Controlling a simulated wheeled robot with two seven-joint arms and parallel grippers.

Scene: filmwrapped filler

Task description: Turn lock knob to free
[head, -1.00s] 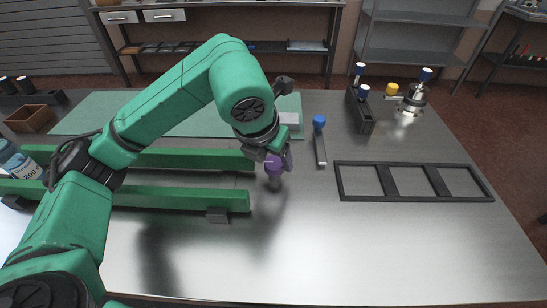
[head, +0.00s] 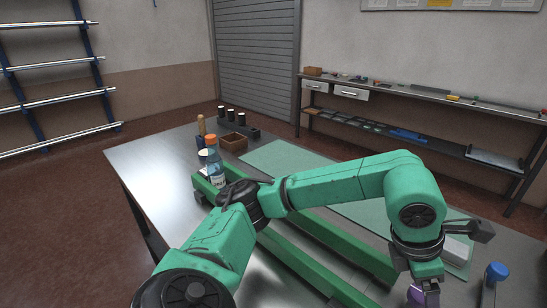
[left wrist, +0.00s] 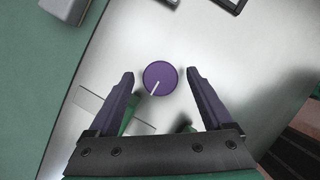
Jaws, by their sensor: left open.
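The lock knob (left wrist: 160,78) is a round purple disc with a white pointer line, seen from above in the left wrist view. The line runs from near its centre toward its lower left edge. My left gripper (left wrist: 160,75) is open, with one dark purple finger on each side of the knob and a visible gap on both sides; I cannot tell the height difference. In the head view the gripper is at the lower right edge, where a purple part (head: 416,294) shows, partly cut off and hidden by the gripper. My right gripper is in neither view.
Green rails (head: 318,263) run along the metal table beneath my left arm. A blue-topped lever (head: 497,272) stands right of the gripper. A green mat (head: 275,158) lies behind.

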